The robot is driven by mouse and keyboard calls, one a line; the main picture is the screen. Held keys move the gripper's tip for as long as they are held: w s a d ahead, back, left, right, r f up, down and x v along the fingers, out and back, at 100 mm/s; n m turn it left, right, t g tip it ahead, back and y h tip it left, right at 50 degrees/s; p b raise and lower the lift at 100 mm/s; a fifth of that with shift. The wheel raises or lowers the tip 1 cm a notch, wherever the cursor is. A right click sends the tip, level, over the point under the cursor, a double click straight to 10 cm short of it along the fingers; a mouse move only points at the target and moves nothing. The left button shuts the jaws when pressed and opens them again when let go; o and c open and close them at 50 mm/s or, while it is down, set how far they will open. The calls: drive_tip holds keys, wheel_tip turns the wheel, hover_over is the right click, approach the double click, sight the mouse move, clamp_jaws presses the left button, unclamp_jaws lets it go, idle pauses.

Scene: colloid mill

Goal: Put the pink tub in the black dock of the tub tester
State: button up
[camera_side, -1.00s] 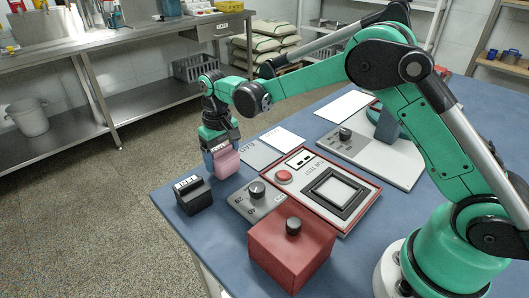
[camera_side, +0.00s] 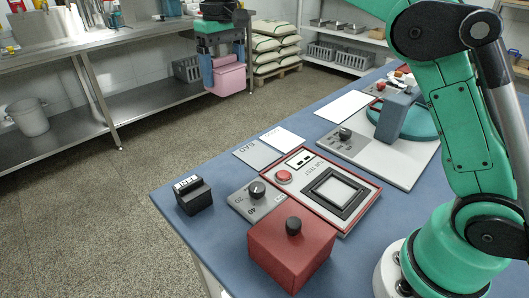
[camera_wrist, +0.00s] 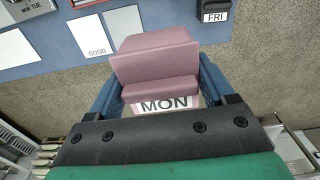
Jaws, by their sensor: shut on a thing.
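The pink tub (camera_side: 229,80) is held high in the air in the side view, in front of the steel bench. My gripper (camera_side: 224,76) is shut on it, with a blue finger on each side. In the wrist view the tub (camera_wrist: 153,62) sits between the fingers (camera_wrist: 160,88), and a white label reading MON shows by it. The tub tester (camera_side: 300,158) is a red-edged panel on the blue table with a red button. Its black dock (camera_side: 318,204) frames a pale square and holds no tub. The dock is well below the gripper and to its right.
A black tub with a white label (camera_side: 195,196) stands at the table's left corner; in the wrist view its label reads FRI (camera_wrist: 215,16). A red box with a black knob (camera_side: 290,255) stands before the tester. Grey BAD (camera_side: 257,153) and white GOOD (camera_side: 283,137) cards lie behind it.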

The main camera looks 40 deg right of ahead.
drive_tip(key=s+d, duration=0.5)
drive_tip(key=s, duration=0.5)
drive_tip(key=s+d, duration=0.6)
drive_tip(key=s, duration=0.4)
drive_tip(key=f, duration=1.9)
drive_tip(key=shift+s+a+f, duration=0.1)
drive_tip(key=shift+s+a, duration=0.05)
drive_tip(key=shift+s, duration=0.1)
drive_tip(key=shift+f, duration=0.15)
drive_tip(key=o, duration=1.2)
